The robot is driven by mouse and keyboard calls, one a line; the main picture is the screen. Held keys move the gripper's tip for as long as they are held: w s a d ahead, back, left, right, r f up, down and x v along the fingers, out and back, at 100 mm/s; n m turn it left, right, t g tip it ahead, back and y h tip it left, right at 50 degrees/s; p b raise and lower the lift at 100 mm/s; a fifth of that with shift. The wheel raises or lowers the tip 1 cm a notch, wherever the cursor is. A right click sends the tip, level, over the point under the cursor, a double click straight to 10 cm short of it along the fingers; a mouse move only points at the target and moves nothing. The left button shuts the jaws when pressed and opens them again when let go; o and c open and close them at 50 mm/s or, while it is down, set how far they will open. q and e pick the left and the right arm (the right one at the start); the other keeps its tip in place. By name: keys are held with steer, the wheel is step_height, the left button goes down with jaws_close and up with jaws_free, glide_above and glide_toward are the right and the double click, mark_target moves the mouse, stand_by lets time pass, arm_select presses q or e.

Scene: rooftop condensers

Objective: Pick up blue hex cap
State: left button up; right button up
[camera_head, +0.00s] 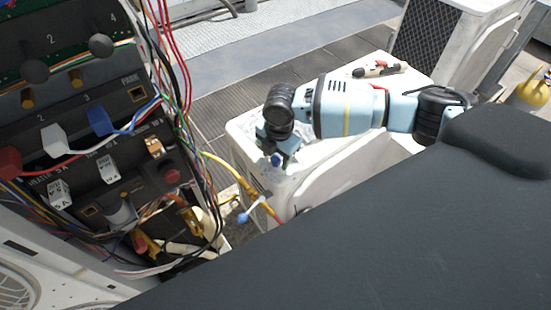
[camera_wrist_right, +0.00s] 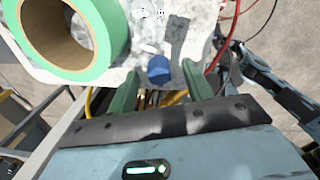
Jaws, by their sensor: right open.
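The blue hex cap (camera_wrist_right: 158,69) sits on the pale top of the white condenser unit, near its edge. In the right wrist view it shows between and just beyond the two green fingers. In the head view the small blue cap (camera_head: 276,160) shows right below my right gripper (camera_head: 279,147), partly covered by it. My right gripper (camera_wrist_right: 158,88) is open, with nothing between its fingers, and I cannot tell the exact gap to the cap. My left gripper is not in view.
A green tape roll (camera_wrist_right: 112,22) lies beside the cap. An open electrical panel (camera_head: 85,130) with loose wires is at left. A yellow hose (camera_head: 230,172) runs nearby.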

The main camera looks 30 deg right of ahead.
mark_target(275, 160)
jaws_close()
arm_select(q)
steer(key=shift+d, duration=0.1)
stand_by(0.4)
